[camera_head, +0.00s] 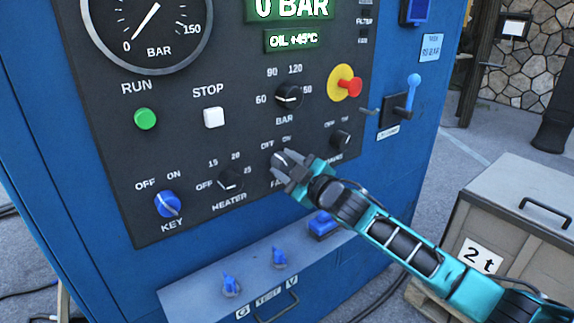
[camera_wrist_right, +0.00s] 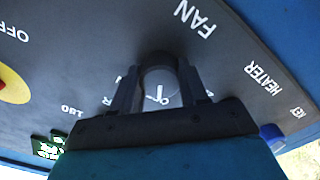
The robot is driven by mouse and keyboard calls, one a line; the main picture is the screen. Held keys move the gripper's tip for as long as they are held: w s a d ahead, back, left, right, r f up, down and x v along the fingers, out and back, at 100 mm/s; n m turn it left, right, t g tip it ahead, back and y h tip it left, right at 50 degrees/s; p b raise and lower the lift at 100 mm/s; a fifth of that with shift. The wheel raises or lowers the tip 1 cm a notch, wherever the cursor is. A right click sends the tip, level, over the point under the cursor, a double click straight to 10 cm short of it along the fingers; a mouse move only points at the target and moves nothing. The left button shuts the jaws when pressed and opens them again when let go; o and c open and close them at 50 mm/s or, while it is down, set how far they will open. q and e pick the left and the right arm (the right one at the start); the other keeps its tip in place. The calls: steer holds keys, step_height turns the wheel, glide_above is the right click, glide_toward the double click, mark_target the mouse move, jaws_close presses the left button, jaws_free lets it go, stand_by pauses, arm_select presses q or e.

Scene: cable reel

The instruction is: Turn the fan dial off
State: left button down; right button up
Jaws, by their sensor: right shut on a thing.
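The fan dial (camera_head: 279,159) is a dark knob on the black control panel, with OFF and ON printed above it and its FAN label partly hidden by my gripper. My right gripper (camera_head: 291,172) reaches it from the lower right and is shut on it. In the right wrist view the dial (camera_wrist_right: 158,62) sits between the two fingers of my gripper (camera_wrist_right: 158,88), below the FAN lettering. The exact pointer direction is hard to tell. My left gripper is not in view.
The heater dial (camera_head: 231,180) is close on the left, and another small dial (camera_head: 340,139) is on the right. A red emergency knob (camera_head: 354,87) and a blue-handled lever (camera_head: 411,88) stick out farther right. Below, a ledge (camera_head: 200,297) carries blue valves. A grey crate (camera_head: 515,215) stands at right.

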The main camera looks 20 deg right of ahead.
steer(key=shift+f, duration=0.1)
steer(key=o, duration=1.1)
steer(key=shift+c, duration=0.2)
steer(key=shift+s, duration=0.1)
steer(key=v, duration=1.2)
steer(key=shift+s+d, duration=0.2)
steer(key=shift+s, duration=0.15)
steer(key=s+a+f+m+g+h, duration=0.2)
steer(key=s+f+m, duration=0.3)
steer(key=s+f, duration=0.5)
steer(key=s+a+f+m+g+h, duration=0.2)
steer(key=s+f, duration=0.9)
steer(key=f, duration=0.6)
steer(key=a+m+g, duration=0.1)
steer(key=m+g, duration=0.1)
steer(key=m, duration=0.1)
